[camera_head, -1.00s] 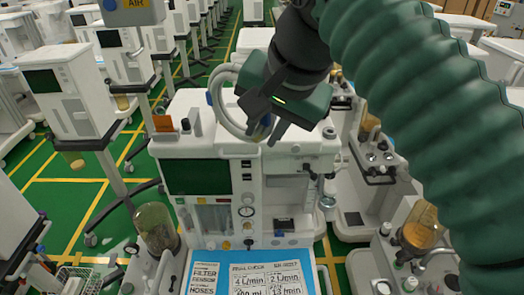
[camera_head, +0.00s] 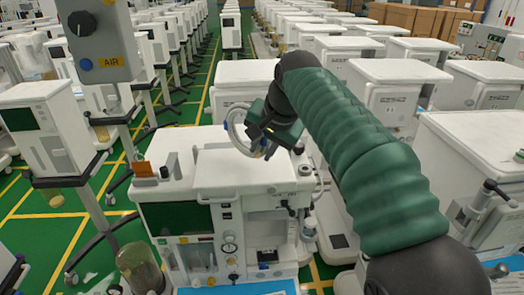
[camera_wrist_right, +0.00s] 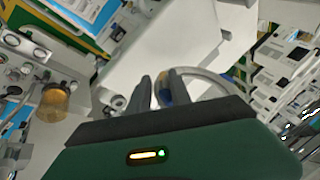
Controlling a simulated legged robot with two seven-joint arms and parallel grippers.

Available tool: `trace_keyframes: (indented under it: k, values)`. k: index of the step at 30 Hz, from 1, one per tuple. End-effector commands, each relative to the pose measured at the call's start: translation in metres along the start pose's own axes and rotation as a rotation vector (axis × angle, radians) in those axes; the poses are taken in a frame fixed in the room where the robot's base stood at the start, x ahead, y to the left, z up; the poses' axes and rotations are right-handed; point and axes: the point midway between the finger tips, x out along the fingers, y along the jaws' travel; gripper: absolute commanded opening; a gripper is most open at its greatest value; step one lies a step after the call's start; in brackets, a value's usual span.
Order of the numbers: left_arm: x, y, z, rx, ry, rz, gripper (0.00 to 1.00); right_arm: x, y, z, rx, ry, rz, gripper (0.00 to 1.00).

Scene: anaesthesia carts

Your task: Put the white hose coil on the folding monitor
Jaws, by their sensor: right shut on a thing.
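The white hose coil (camera_head: 231,122), a loop with blue end fittings, hangs from my right gripper (camera_head: 263,148) above the white top of the near anaesthesia cart (camera_head: 240,172). My right gripper is shut on the coil near its fittings. In the right wrist view, the coil (camera_wrist_right: 208,80) shows between and beyond the fingertips (camera_wrist_right: 158,90). A white monitor with a dark screen (camera_head: 45,130), which may be the folding monitor, stands on a post at the left, apart from the coil. My left gripper is out of view.
An orange block (camera_head: 143,169) and small upright parts stand on the left of the cart top. A grey box marked AIR (camera_head: 95,35) hangs at the upper left. Rows of white carts fill the right and back. Green floor (camera_head: 85,215) shows at left.

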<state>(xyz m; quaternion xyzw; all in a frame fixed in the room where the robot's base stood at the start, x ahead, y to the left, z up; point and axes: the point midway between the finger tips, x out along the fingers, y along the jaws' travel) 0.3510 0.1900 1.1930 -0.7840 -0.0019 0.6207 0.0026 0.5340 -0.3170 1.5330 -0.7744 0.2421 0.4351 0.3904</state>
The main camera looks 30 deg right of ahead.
Motion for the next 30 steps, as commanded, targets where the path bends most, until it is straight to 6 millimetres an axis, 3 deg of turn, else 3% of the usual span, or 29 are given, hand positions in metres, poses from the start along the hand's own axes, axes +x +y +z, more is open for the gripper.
trace_keyframes:
  k: [4, 10, 11, 15, 25, 30]
  values:
    - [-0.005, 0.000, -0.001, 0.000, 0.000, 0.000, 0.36, 0.017, 0.007, 0.011, -0.003, -0.002, 0.000, 0.00]
    - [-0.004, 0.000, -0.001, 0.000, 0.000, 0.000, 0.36, 0.020, 0.007, 0.015, -0.005, -0.001, -0.001, 0.00]
    - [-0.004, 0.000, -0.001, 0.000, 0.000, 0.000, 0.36, 0.021, 0.007, 0.015, -0.004, -0.003, 0.001, 0.27]
    - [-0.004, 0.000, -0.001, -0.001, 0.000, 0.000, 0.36, 0.022, 0.009, 0.011, -0.004, -0.003, 0.000, 0.46]
    - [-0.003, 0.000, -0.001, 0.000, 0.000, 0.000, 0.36, 0.019, 0.011, 0.010, -0.002, -0.002, -0.001, 0.47]
    - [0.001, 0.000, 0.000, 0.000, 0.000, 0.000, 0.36, -0.005, 0.009, 0.010, -0.002, 0.003, -0.005, 0.47]
